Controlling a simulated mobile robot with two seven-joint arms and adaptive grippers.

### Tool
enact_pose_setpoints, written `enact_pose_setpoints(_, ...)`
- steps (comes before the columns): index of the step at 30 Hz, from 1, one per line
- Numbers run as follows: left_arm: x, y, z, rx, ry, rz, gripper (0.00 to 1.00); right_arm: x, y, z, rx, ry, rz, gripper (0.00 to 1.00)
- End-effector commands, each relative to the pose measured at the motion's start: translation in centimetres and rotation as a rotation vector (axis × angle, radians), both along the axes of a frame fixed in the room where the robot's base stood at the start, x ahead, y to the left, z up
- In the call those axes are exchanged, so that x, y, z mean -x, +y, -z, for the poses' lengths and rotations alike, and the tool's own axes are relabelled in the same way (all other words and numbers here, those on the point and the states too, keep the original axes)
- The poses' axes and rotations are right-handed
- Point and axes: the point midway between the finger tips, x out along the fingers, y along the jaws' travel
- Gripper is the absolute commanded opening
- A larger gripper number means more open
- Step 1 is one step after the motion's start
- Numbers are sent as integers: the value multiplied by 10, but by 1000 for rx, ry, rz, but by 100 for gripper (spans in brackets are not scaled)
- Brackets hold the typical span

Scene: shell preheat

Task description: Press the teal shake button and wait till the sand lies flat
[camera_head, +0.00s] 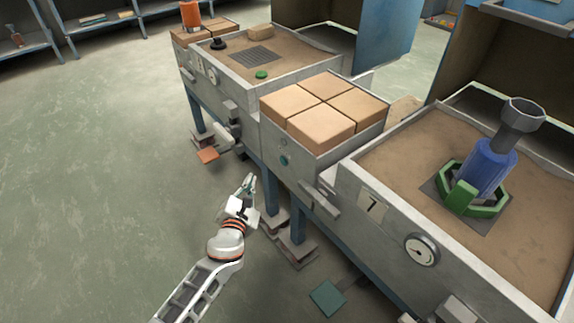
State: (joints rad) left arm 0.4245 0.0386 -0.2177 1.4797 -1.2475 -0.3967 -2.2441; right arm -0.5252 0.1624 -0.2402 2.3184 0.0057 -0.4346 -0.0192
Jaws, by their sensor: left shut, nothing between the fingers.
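A small round teal button (284,160) sits on the front wall of the grey unit under the tan blocks. My left gripper (250,181) is shut and empty. It appears below and left of the button and apart from it in the picture; the depth gap is hard to judge. The near sand bed (393,154) at the right holds brown sand around a blue cylinder (485,170) in a green ring-shaped holder (461,198). The sand looks mostly even, with faint unevenness. My right gripper is not in view.
A dial gauge (421,250) and a "7" plate (373,206) are on the near front wall. Tan blocks (320,129) stand between the beds. A far sand bed (292,67) is behind. A teal plate (328,298) lies on the floor. Open floor (90,180) lies left.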

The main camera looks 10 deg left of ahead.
Motion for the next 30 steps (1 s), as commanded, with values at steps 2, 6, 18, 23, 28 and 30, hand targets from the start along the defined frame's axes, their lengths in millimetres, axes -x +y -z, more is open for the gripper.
enact_pose_setpoints(2, -1, 0, 0, -16, -1, 2, 0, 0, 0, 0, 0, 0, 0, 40)
enact_pose_setpoints(6, -2, 0, -2, -17, -2, 2, 0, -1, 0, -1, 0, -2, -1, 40)
enact_pose_setpoints(18, -13, -10, 1, -11, 1, 1, 0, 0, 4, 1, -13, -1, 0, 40)
enact_pose_setpoints(23, -29, -23, 3, -10, 3, 2, 0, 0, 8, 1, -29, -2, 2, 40)
enact_pose_setpoints(28, -46, -37, 4, -11, 4, 1, 0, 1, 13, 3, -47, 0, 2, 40)
enact_pose_setpoints(30, -53, -41, 3, -13, 4, 2, 0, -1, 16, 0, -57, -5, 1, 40)
